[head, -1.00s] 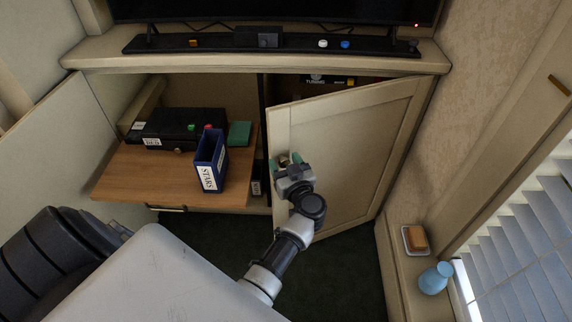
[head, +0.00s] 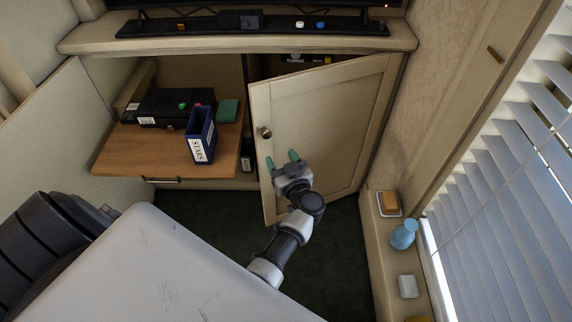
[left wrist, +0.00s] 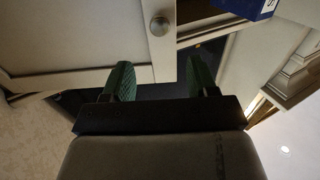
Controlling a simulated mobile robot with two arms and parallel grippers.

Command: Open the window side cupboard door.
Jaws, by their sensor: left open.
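The window side cupboard door (head: 322,125) is the right one, a cream panel standing partly open, its free edge swung out toward me. Its round metal knob (head: 265,132) is near the free edge, and the knob also shows in the left wrist view (left wrist: 159,26). My left gripper (head: 282,160) is open and empty, with green fingertips just below the knob, in front of the door's lower part. In the left wrist view, the fingers (left wrist: 162,80) point toward the door edge, apart from the knob. Whether a finger touches the door is unclear.
Left of the door, a wooden pull-out shelf (head: 120,160) holds a black box (head: 165,108), a blue STARS file holder (head: 201,135) and a green block (head: 227,110). Dark floor lies below the door.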

